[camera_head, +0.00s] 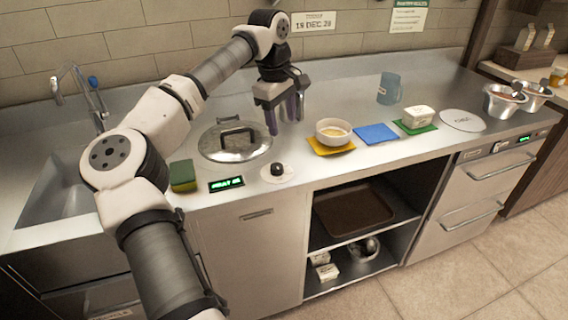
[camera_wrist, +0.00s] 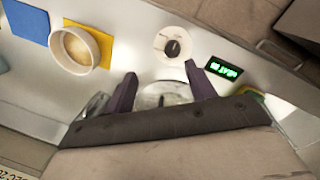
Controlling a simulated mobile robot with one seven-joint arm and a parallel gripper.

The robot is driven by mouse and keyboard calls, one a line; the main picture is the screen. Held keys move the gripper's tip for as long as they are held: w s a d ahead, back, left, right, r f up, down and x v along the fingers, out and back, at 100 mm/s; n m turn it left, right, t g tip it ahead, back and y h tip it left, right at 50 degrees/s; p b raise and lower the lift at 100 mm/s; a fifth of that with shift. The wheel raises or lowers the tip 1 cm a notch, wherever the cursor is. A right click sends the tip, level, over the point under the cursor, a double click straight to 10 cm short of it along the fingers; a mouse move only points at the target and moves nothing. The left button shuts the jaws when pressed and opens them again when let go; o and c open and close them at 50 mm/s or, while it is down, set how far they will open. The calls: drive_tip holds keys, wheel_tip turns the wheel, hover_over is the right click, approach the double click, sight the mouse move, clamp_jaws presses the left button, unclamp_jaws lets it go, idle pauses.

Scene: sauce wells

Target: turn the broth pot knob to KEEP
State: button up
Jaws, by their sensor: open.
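The broth pot knob (camera_head: 277,170) is a black knob on a round white dial (camera_head: 290,177) at the counter's front edge. In the wrist view the knob (camera_wrist: 172,48) lies ahead of the fingertips, with a light pointer mark too small to read. A green-lit display (camera_head: 226,184) sits left of the dial in the head view; its text is unclear. The lidded pot (camera_head: 222,155) is set in the counter behind the knob. My gripper (camera_head: 284,122) is open and empty above the counter, right of the pot lid and behind the knob. It also shows in the wrist view (camera_wrist: 161,70).
A white bowl (camera_head: 334,141) stands on a yellow mat right of the knob, with a blue mat (camera_head: 376,134) beyond. A green-and-yellow sponge (camera_head: 183,174) lies left of the display. The counter around the dial is clear.

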sight(276, 166)
drive_tip(key=shift+y, duration=0.5)
drive_tip(key=f+p, duration=0.1)
drive_tip(key=f, duration=0.3)
drive_tip(key=a+f+p, duration=0.1)
drive_tip(key=f, duration=0.4)
drive_tip(key=f+p, duration=0.1)
drive_tip(key=f, duration=0.4)
drive_tip(key=shift+w+a, duration=0.35)
drive_tip(key=shift+c, duration=0.2)
drive_tip(key=c, duration=0.9)
